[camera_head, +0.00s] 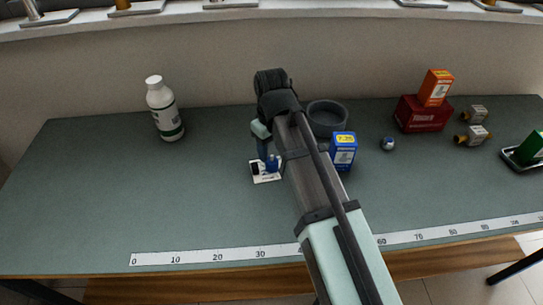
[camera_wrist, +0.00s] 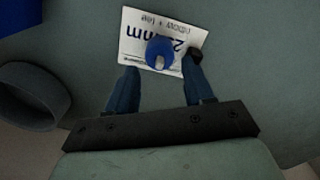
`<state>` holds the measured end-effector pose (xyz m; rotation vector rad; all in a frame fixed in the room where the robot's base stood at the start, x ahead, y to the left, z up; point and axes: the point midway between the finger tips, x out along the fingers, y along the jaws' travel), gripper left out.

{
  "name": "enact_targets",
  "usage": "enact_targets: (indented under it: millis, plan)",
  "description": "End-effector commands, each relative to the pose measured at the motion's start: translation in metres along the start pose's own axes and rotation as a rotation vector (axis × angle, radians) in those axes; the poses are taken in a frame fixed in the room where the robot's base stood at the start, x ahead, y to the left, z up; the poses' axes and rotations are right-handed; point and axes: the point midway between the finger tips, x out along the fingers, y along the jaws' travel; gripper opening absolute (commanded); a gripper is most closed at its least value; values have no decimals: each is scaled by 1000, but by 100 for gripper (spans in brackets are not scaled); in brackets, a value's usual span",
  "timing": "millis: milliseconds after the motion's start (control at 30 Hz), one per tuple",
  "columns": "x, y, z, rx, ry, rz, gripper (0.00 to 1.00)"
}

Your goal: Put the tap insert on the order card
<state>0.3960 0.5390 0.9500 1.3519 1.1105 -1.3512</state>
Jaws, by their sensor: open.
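The white order card (camera_wrist: 135,32), printed with large dark lettering, lies flat on the bench; in the head view the card (camera_head: 264,178) is partly covered by my gripper. A small blue piece with a grey stem, which looks like the tap insert (camera_wrist: 160,50), is over the card's lower middle in the wrist view and appears to rest on it. My gripper (camera_wrist: 162,72) is open, its blue fingers on either side of the insert with gaps visible. A small black shape (camera_wrist: 197,55) shows at the right finger's tip; I cannot tell what it is.
A grey round bowl (camera_head: 328,117) and a blue box (camera_head: 343,150) stand right of the card. Further right are a small blue-and-white piece (camera_head: 388,143), a red box (camera_head: 422,114) with an orange box (camera_head: 436,88), and brass fittings (camera_head: 473,135). A white bottle (camera_head: 165,108) stands left.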

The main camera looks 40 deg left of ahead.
Motion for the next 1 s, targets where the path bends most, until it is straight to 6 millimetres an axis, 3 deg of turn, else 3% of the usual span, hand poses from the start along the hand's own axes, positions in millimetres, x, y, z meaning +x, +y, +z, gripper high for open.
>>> enact_targets:
  millis: [200, 433, 1000]
  plan:
    - [-35, 1, -1, 0, 2, 1, 52]
    - [-61, 0, -1, 0, 1, 0, 52]
    - [-70, 0, 0, 0, 0, 0, 52]
